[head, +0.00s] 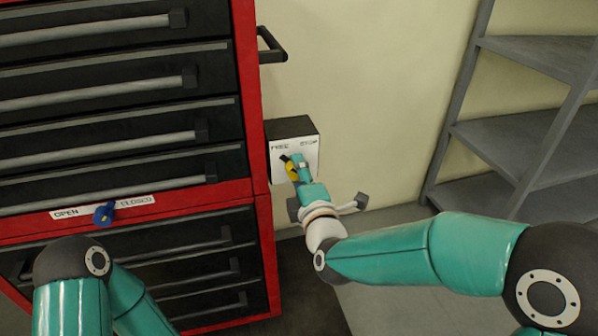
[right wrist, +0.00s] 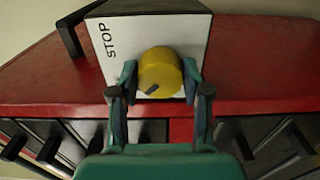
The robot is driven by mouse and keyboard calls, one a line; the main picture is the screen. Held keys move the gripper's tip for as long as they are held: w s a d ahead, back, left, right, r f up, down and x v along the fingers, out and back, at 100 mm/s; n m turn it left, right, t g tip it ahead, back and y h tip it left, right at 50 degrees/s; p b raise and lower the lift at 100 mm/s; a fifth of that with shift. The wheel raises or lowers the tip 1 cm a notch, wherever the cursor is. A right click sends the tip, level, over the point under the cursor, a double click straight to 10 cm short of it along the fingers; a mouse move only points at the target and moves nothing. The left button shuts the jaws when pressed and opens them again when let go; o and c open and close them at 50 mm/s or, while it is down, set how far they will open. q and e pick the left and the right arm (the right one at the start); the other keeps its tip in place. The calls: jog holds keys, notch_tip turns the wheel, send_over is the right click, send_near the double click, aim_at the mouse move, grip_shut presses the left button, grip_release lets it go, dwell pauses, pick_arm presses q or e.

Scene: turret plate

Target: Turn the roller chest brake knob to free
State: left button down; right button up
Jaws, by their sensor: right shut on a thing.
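The brake box (head: 308,158) is a dark box with a white face marked FREE at left and STOP at right, beside the red roller chest (head: 252,130). Its yellow knob (head: 291,170) is partly hidden by my right gripper (head: 297,164). In the right wrist view, the fingers of my right gripper (right wrist: 159,78) are shut on the sides of the yellow knob (right wrist: 160,68). A short dark mark shows on the knob's face there. STOP is readable in that view; FREE is not seen. I cannot tell the knob's exact setting. My left gripper is out of view.
A blue knob (head: 104,214) sits on the chest front between OPEN and CLOSED labels. A black handle (head: 272,48) sticks out of the chest's side above the box. Grey shelves (head: 520,130) stand at right. Bare wall (head: 380,90) lies between.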

jog(key=shift+w+d+r, duration=0.1)
jog(key=shift+d+r, duration=0.1)
jog(key=shift+r, duration=0.05)
jog(key=o, duration=1)
jog(key=shift+c, duration=0.2)
jog(key=shift+o, duration=0.9)
jog(key=shift+a+f, duration=0.1)
jog(key=shift+s, duration=0.2)
jog(key=v, duration=1.2)
jog(key=shift+w, duration=0.1)
